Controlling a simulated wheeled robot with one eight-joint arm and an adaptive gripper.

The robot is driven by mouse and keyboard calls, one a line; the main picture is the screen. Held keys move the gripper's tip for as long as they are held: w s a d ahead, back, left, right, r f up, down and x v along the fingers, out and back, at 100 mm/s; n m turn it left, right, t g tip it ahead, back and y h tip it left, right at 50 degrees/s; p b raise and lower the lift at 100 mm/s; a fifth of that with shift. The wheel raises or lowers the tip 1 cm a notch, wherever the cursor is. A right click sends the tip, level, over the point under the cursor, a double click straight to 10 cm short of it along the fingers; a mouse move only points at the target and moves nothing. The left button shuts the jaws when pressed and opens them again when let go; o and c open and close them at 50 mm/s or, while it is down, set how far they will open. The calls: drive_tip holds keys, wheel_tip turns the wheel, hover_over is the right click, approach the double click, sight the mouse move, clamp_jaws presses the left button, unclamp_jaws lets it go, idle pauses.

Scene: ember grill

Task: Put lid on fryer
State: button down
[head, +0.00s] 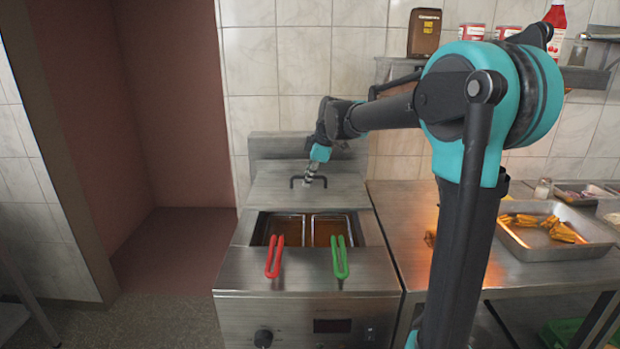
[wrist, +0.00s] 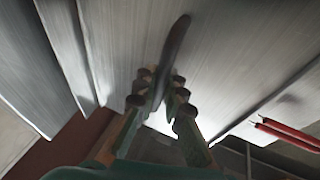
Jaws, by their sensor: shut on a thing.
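The fryer (head: 307,270) is a steel unit in the head view. Its two oil wells are uncovered, with a red-handled basket (head: 275,257) and a green-handled basket (head: 339,258) in front. The grey metal lid (head: 345,189) is behind the wells, at the back of the fryer, with a dark bar handle on top. My gripper (head: 314,178) is shut on that handle. In the wrist view my gripper (wrist: 159,90) has its fingers on either side of the dark handle (wrist: 172,50). I cannot tell whether the lid touches the fryer.
A steel counter (head: 400,215) adjoins the fryer on the right, with a tray (head: 540,253) of fried food on it. A wall shelf (head: 585,78) with a ketchup bottle (head: 556,25) and cans is at the upper right. Red handles also show in the wrist view (wrist: 290,134). Open floor lies left of the fryer.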

drive_tip(key=shift+w+a+f, duration=0.1)
drive_tip(key=shift+f, duration=0.3)
wheel_tip(320, 180, down, 8)
drive_tip(key=shift+f, duration=0.2)
drive_tip(key=shift+f, duration=0.35)
idle(0.7)
drive_tip(key=c, duration=1.5)
unclamp_jaws()
drive_tip(key=shift+c, duration=0.2)
